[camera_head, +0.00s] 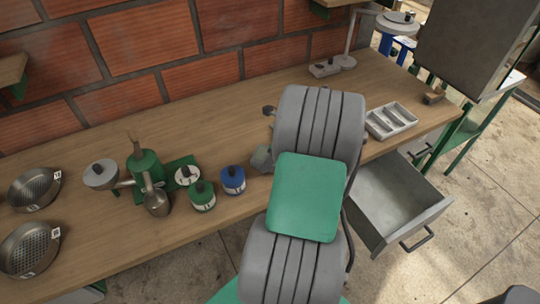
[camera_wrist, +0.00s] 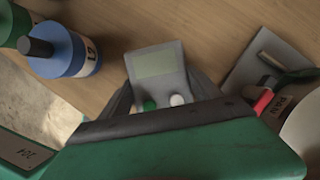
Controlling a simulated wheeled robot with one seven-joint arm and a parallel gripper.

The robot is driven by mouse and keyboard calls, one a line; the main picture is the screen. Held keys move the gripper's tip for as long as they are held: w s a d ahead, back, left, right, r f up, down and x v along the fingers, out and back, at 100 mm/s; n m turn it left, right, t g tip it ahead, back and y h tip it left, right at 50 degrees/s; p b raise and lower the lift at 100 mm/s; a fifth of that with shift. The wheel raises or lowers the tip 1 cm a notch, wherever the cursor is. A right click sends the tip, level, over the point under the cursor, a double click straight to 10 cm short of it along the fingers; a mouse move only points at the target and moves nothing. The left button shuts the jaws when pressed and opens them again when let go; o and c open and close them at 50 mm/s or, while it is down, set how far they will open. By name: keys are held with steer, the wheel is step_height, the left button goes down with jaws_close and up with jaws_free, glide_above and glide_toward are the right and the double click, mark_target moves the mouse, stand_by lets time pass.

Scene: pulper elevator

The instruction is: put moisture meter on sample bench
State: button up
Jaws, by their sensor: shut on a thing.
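The moisture meter (camera_wrist: 157,65) is a grey box with a pale screen and a green and a white button, seen in the wrist view. My gripper (camera_wrist: 163,92) is shut on it, with a dark finger on either side. In the head view a grey piece that looks like the meter (camera_head: 262,158) shows at the left edge of my arm, over the wooden bench (camera_head: 75,155); the arm hides most of my gripper. I cannot tell whether the meter touches the bench top, or whether this bench is the sample bench.
A blue canister (camera_head: 232,180) and green canister (camera_head: 202,195) stand left of the meter. Beyond are a green grinder-like device (camera_head: 145,163) and sieves (camera_head: 35,188). A compartment tray (camera_head: 391,120) sits right, above an open drawer (camera_head: 397,200).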

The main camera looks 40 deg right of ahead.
steer(key=shift+f, duration=0.15)
steer(key=o, duration=1.7)
steer(key=shift+c, duration=0.2)
steer(key=v, duration=1.2)
steer(key=w+a+r+n+g, duration=0.1)
steer(key=w+a+r+n, duration=0.15)
steer(key=a+n, duration=0.45)
steer(key=w+a+r+n, duration=0.1)
steer(key=w+a+n, duration=0.2)
steer(key=a+n, duration=0.35)
steer(key=s+a+n+h, duration=0.1)
steer(key=s+a+n, duration=0.2)
steer(key=a+n, duration=0.5)
steer(key=s+a+n+h, duration=0.1)
steer(key=s+a+n, duration=0.2)
steer(key=a+n, duration=0.6)
steer(key=shift+s+p, duration=0.35)
steer(key=shift+p, duration=0.1)
